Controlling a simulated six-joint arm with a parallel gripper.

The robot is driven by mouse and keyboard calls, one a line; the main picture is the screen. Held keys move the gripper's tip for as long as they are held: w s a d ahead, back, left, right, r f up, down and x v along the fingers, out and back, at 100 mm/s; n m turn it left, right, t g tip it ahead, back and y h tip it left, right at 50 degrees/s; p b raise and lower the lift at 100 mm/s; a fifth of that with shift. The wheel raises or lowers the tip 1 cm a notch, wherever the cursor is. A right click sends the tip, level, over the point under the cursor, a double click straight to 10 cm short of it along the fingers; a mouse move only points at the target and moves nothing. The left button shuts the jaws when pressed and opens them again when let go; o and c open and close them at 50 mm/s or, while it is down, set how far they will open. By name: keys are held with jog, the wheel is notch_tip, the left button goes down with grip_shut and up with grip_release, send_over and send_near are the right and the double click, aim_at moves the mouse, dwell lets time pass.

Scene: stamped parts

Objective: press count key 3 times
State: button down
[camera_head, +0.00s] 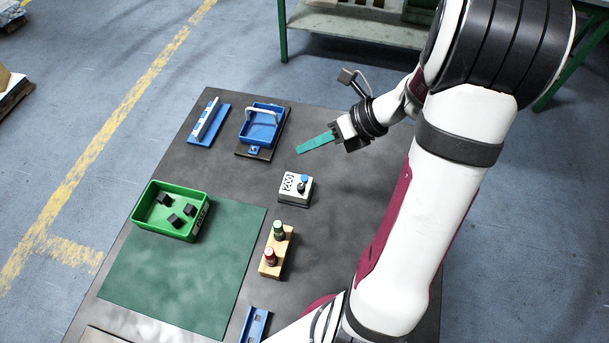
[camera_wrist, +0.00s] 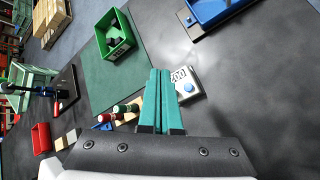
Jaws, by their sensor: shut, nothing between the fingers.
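My gripper (camera_head: 299,151) has long teal fingers, closed together and empty. In the head view it is above and beyond the counter, apart from it. In the wrist view the closed fingers (camera_wrist: 160,72) cover the counter's left side; the display and blue key (camera_wrist: 188,87) show to their right.
A green bin (camera_head: 150,223) with several dark cubes stands at left by a green mat (camera_head: 180,275). A wooden block (camera_head: 284,262) holds a green-topped and a red-topped piece in front of the counter. A blue tray (camera_head: 245,134) and a blue holder (camera_head: 222,125) stand behind.

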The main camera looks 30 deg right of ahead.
aim_at(304, 179)
jog(key=shift+f, duration=4.45)
jog(key=shift+f, duration=0.4)
jog(key=shift+f, duration=0.5)
jog(key=shift+r, duration=0.9)
